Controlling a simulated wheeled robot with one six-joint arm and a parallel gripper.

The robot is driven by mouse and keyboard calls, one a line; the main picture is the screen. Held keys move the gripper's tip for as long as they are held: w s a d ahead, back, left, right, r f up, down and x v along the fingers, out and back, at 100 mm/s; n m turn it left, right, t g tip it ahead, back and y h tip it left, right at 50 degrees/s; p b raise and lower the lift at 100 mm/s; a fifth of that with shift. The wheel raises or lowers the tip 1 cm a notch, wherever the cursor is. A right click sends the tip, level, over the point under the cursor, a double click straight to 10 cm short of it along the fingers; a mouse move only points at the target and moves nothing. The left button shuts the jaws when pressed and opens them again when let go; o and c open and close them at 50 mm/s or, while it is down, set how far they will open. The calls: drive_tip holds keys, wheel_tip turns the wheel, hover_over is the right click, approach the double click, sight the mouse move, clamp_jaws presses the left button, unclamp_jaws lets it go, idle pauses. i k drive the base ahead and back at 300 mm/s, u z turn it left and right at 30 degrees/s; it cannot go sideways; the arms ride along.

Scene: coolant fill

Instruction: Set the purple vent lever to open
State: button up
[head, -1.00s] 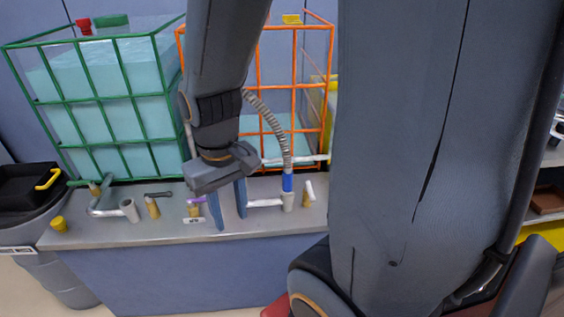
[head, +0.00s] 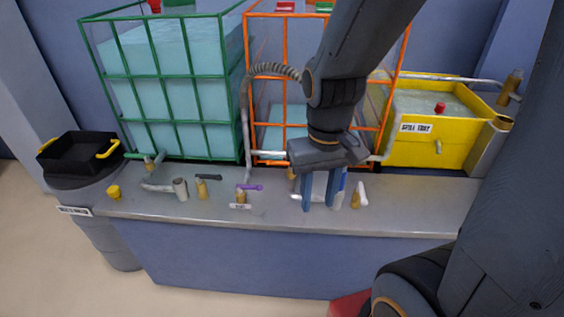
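The purple vent lever (head: 250,187) sits on a small brass valve (head: 241,197) on the grey bench top. Its handle lies roughly sideways, pointing right from the valve. A small white label, too small to read, is in front of the valve. My gripper (head: 318,206) is to the right of the lever, apart from it. Its two blue fingers point down with a gap between them, and I see nothing held in it.
Other valves stand along the bench (head: 400,215): a dark-handled one (head: 202,188) left and a white-handled one (head: 360,195) right. Behind are a green-caged tank (head: 175,85), an orange-caged tank (head: 285,85) and a yellow tank (head: 430,155). A black tray (head: 80,158) is far left.

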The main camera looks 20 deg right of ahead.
sight(240, 188)
drive_tip(key=z, duration=0.5)
drive_tip(key=k, duration=1.25)
drive_tip(key=u, duration=0.05)
drive_tip(key=i, duration=0.3)
drive_tip(key=u, duration=0.7)
drive_tip(key=i, duration=1.15)
drive_tip(key=z, duration=0.3)
